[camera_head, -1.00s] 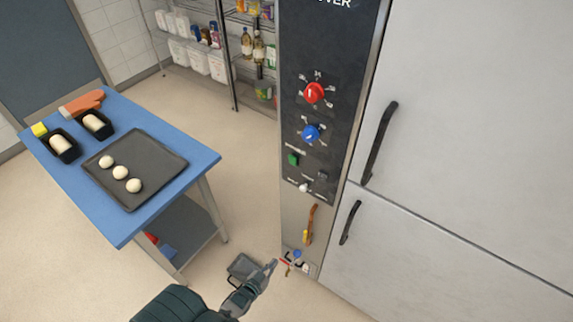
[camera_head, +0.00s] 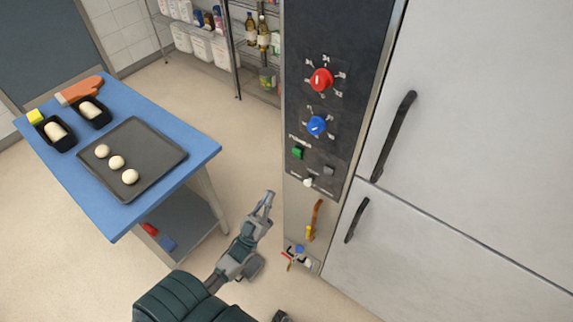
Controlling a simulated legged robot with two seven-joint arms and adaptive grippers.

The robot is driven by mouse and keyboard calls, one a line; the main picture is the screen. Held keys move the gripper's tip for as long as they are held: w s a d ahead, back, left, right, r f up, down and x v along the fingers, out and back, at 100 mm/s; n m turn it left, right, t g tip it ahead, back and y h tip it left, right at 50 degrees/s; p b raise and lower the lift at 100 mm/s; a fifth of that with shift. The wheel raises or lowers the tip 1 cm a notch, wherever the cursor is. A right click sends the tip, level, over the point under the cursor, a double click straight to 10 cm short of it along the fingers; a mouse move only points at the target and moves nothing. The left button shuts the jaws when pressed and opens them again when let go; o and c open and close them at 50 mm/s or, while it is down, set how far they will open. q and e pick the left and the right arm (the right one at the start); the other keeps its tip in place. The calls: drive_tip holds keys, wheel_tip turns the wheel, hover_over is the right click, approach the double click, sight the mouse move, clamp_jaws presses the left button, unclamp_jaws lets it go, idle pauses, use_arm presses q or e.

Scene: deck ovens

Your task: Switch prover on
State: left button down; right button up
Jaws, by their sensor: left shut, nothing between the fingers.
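The prover's dark control panel (camera_head: 335,95) stands upright right of the middle. It carries a red knob (camera_head: 321,80), a blue knob (camera_head: 316,125), a green button (camera_head: 297,153), a grey button (camera_head: 329,169) and a small white-tipped switch (camera_head: 308,182) near its bottom edge. My left gripper (camera_head: 267,197) points up and is shut and empty. In the picture it is left of the column and below the green button, apart from the panel.
Big pale doors with dark handles (camera_head: 394,136) are right of the panel. Orange-handled tools (camera_head: 314,219) hang below it. A blue table (camera_head: 190,163) with a dark tray (camera_head: 150,150) of dough balls stands left. Shelving (camera_head: 233,60) is behind.

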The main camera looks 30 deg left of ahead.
use_arm(q)
drive_tip(key=p, duration=0.2)
approach(296, 150)
wheel_tip(296, 150, up, 3)
drive_tip(key=s, duration=0.2)
drive_tip(key=w, duration=0.2)
drive_tip(key=w+r, duration=0.1)
drive_tip(key=w, duration=0.3)
drive_tip(key=shift+w+r+p, duration=0.2)
drive_tip(key=shift+r+p, duration=0.15)
use_arm(e)
drive_tip(key=s, duration=0.3)
drive_tip(key=s+d, duration=0.1)
drive_tip(key=shift+s+r, duration=0.3)
use_arm(q)
drive_tip(key=shift+d+r+p, duration=0.1)
drive_tip(key=shift+r+p, duration=0.15)
drive_tip(key=shift+p, duration=0.35)
drive_tip(key=shift+w+g+p, duration=0.1)
drive_tip(key=shift+g+p, duration=0.2)
drive_tip(key=shift+f+h, duration=0.2)
drive_tip(key=shift+h, duration=0.1)
use_arm(e)
drive_tip(key=shift+w+r, duration=0.1)
drive_tip(key=shift+r, duration=0.65)
